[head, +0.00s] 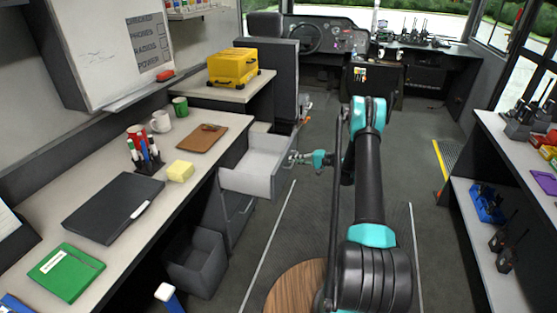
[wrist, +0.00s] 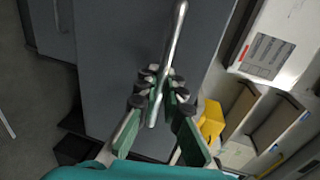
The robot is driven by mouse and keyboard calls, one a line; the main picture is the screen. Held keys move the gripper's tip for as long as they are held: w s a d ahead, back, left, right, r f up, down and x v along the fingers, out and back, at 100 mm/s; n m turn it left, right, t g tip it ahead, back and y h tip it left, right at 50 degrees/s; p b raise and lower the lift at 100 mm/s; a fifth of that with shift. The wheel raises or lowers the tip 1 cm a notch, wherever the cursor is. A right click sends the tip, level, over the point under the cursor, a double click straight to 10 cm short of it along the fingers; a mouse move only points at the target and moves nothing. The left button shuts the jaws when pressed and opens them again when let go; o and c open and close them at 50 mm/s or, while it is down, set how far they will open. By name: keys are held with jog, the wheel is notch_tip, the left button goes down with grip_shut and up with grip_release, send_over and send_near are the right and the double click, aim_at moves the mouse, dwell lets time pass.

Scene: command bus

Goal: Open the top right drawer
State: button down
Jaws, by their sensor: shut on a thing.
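The top right drawer (head: 245,181) of the left desk stands pulled out into the aisle in the head view. Its pale inside shows and looks empty. My gripper (head: 297,158) is at its front, on the aisle side. In the wrist view the drawer's dark front (wrist: 120,60) carries a slim metal bar handle (wrist: 176,35). My gripper (wrist: 160,88) is shut on this handle near one end, with the fingers on both sides of the bar. In the head view the handle is too small to make out clearly.
Closed lower drawers (head: 238,217) are below it, and a grey bin (head: 195,265) stands on the floor. The desk top (head: 215,135) holds mugs, pens, a laptop and a clipboard. The aisle floor (head: 300,225) beside the drawer is clear. A shelf unit (head: 490,225) lines the right.

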jog(key=f+v, duration=0.1)
jog(key=v, duration=0.7)
jog(key=shift+d+f, duration=0.3)
jog(key=shift+f, duration=0.05)
jog(key=c, duration=1.9)
grip_release()
jog(key=v, duration=1.2)
